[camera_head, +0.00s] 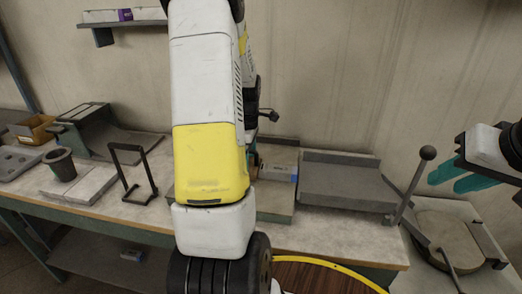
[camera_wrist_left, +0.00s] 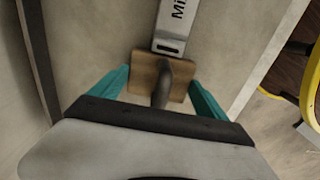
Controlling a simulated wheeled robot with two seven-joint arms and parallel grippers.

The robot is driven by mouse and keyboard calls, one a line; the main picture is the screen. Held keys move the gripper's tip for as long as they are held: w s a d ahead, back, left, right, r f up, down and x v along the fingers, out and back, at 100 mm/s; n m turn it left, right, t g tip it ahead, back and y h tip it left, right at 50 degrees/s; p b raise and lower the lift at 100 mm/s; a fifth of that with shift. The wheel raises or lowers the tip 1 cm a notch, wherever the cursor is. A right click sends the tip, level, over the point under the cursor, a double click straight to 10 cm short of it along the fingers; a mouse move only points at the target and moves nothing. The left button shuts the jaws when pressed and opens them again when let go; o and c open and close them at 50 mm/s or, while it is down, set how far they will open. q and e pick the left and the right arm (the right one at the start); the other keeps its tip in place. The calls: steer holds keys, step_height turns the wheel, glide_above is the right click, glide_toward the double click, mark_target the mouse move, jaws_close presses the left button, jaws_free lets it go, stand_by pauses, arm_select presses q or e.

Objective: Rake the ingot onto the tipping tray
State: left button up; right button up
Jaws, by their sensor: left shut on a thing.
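The ingot is a pale grey bar with dark lettering (camera_wrist_left: 177,25) in the left wrist view; in the head view it appears as a small block with a blue mark (camera_head: 280,172). My left gripper (camera_wrist_left: 159,80) is shut on the rake's dark handle (camera_wrist_left: 161,92). The rake's brown wooden head (camera_wrist_left: 178,68) is at the ingot's near end; touching cannot be told for sure. In the head view my left arm hides most of this gripper and the rake. The grey tipping tray (camera_head: 340,183) lies right of the ingot. My right gripper (camera_head: 444,184) is open and empty at the right edge.
A lever with a dark knob (camera_head: 427,153) stands at the tray's right side. On the bench's left are a black frame (camera_head: 137,174), a dark cup (camera_head: 61,165) and a yellow bin (camera_head: 35,128).

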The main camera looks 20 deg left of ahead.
arm_select(q)
steer(key=shift+w+d, duration=0.85)
steer(key=shift+d, duration=2.75)
steer(key=shift+w+d, duration=0.9)
steer(key=shift+d, duration=2.7)
steer(key=shift+w+d, duration=0.85)
steer(key=shift+d, duration=2.75)
steer(key=shift+s+a, duration=0.25)
steer(key=shift+a, duration=0.75)
step_height(320, 180, up, 7)
steer(key=a, duration=0.1)
steer(key=shift+s, duration=0.1)
